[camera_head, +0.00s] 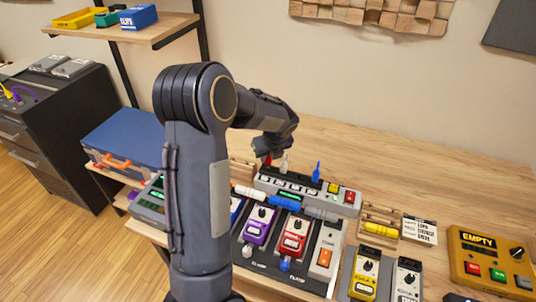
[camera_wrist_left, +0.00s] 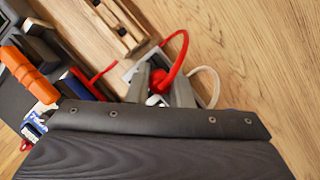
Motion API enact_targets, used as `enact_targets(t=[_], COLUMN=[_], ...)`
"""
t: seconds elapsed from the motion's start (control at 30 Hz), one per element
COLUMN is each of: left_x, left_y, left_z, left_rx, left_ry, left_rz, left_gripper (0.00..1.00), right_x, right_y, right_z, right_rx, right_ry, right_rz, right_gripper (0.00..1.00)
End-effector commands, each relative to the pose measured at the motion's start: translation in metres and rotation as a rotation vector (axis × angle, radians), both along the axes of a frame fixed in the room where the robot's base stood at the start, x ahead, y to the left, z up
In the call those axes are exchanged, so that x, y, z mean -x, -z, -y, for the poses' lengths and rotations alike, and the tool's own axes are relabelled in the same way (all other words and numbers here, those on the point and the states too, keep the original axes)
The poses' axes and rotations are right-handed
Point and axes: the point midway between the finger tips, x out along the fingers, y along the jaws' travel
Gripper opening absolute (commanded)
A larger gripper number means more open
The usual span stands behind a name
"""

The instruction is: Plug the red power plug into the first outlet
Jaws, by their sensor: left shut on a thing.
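My left gripper (camera_head: 268,153) hangs over the left end of the grey power strip (camera_head: 345,207) on the bench. It also shows in the left wrist view (camera_wrist_left: 161,88), shut on the red plug (camera_wrist_left: 160,80) with its red cable (camera_wrist_left: 182,50) looping up. In the head view only a little of the red plug (camera_head: 267,160) shows below the jaws. A white plug (camera_head: 284,164) and a blue plug (camera_head: 316,172) stand upright along the strip's back. My forearm and hand hide part of the strip's left end, so I cannot tell whether the red plug is seated. My right gripper is not in view.
Purple and red pedals (camera_head: 291,239) stand on a dark board in front of the strip. A wooden holder with a yellow cylinder (camera_head: 380,229) and a yellow EMPTY box (camera_head: 485,263) are to the right. The bench behind the strip is clear.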

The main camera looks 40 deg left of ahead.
Motion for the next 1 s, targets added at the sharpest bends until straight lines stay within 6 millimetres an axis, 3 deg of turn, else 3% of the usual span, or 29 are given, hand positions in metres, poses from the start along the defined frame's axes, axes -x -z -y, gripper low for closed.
enact_targets(t=[1.0], left_x=[0.0], left_y=[0.011], left_z=[0.0], left_rx=[0.0], left_ry=[0.0], left_rz=[0.0], left_gripper=[0.0], right_x=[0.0], right_y=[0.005], right_z=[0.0], right_rx=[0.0], right_ry=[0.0], right_rz=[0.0], right_gripper=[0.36])
